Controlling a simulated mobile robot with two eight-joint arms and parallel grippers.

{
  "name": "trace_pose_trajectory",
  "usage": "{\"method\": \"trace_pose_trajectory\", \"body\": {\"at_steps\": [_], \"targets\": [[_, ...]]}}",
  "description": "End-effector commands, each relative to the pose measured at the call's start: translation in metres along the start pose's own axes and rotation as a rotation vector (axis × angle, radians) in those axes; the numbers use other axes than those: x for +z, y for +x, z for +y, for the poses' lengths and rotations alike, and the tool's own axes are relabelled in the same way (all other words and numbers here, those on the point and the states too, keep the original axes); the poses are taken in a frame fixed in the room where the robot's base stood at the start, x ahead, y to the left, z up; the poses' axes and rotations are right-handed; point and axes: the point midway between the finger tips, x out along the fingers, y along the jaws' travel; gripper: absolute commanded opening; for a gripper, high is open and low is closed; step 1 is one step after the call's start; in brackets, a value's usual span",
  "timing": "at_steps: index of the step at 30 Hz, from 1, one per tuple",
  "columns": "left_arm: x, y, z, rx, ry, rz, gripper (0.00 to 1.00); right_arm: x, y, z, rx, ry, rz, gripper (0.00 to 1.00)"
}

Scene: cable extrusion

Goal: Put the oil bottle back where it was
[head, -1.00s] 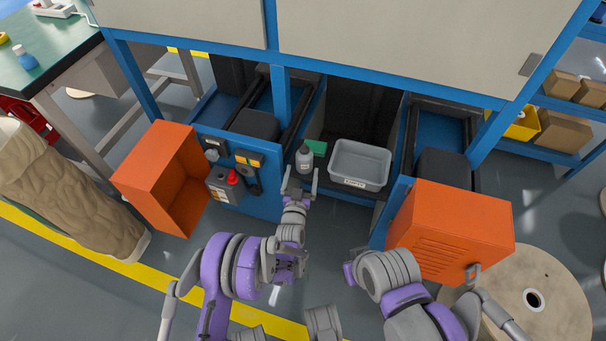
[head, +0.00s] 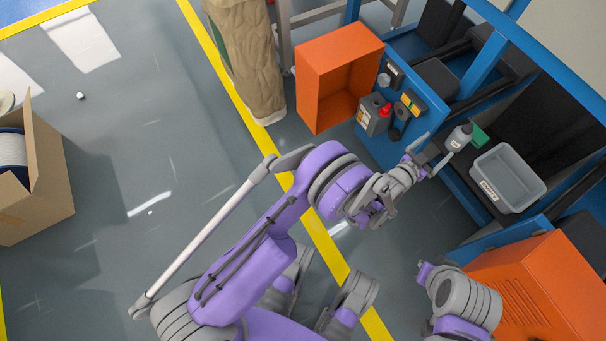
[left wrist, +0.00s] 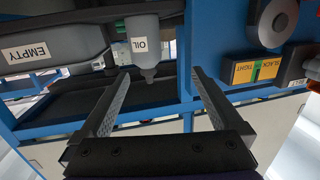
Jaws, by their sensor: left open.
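The oil bottle (head: 459,138) is a small grey bottle with a pale top, standing on the dark shelf of the blue frame. In the left wrist view the bottle (left wrist: 143,44), labelled OIL, appears with its nozzle pointing down the picture. My left gripper (head: 436,152) is open beside the bottle in the head view. In the left wrist view the bottle's nozzle shows between the open fingers (left wrist: 160,74), near their tips, with gaps at both sides. No grip on it shows. My right arm is partly visible at the lower right, but its fingers do not show.
A grey bin (head: 508,178), labelled EMPTY in the left wrist view, is right of the bottle. A green item (head: 480,136) is close behind it. An orange cabinet (head: 530,290) is lower right.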

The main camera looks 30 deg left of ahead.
Motion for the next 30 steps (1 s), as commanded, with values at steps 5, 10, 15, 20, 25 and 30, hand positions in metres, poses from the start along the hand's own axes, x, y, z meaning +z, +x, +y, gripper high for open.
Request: {"method": "trace_pose_trajectory", "body": {"at_steps": [5, 10, 15, 20, 25, 30], "targets": [[-0.051, -0.027, -0.053, -0.035, -0.010, -0.171, 1.00, 0.000, 0.000, 0.000, 0.000, 0.000, 0.000, 0.00], [-0.087, -0.078, -0.095, -0.075, -0.032, -0.342, 1.00, 0.000, 0.000, 0.000, 0.000, 0.000, 0.000, 0.00], [-0.110, -0.151, -0.127, -0.123, -0.063, -0.511, 1.00, 0.000, 0.000, 0.000, 0.000, 0.000, 0.000, 0.00], [-0.119, -0.234, -0.145, -0.176, -0.103, -0.669, 1.00, 0.000, 0.000, 0.000, 0.000, 0.000, 0.000, 0.00], [-0.114, -0.330, -0.152, -0.238, -0.153, -0.837, 1.00, 0.000, 0.000, 0.000, 0.000, 0.000, 0.000, 0.00], [-0.098, -0.416, -0.148, -0.297, -0.207, -0.982, 1.00, 0.000, 0.000, 0.000, 0.000, 0.000, 0.000, 0.00]]}}
